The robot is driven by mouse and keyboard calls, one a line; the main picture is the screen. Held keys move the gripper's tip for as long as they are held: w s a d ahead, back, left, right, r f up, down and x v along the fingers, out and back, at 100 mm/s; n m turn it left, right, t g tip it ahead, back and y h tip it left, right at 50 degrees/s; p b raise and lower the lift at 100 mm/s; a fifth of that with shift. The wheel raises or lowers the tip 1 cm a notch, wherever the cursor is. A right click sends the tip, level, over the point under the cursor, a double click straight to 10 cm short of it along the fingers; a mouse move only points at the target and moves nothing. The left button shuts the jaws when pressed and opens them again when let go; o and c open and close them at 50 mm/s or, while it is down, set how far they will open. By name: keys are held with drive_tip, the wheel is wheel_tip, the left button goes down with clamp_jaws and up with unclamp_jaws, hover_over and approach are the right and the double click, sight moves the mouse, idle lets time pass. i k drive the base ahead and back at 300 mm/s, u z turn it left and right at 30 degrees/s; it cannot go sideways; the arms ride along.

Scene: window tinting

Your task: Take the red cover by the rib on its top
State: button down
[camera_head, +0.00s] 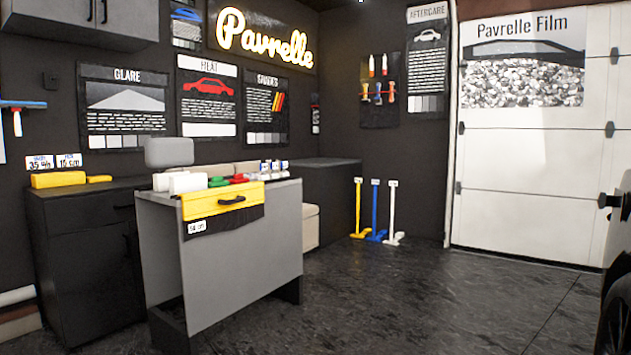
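A small red object (238,179), which looks like the red cover, lies on top of the grey counter (245,250) near its front edge. It sits just right of a green object (218,182) and left of several small white bottles or cans. It is too small in this view to make out a rib on its top. My gripper and arm are not in view.
White rolls (188,182) lie left of the green object. A yellow panel with a black handle (231,201) hangs at the counter's front edge. Yellow, blue and white stands (375,210) stand by the back wall. A dark vehicle edges in at right (614,310). Floor (420,300) between is clear.

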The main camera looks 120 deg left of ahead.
sight(238, 179)
drive_tip(key=k, duration=0.25)
drive_tip(key=u, duration=4.25)
drive_tip(key=i, duration=2.3)
drive_tip(key=z, duration=1.4)
drive_tip(key=i, duration=2.7)
drive_tip(key=u, duration=0.15)
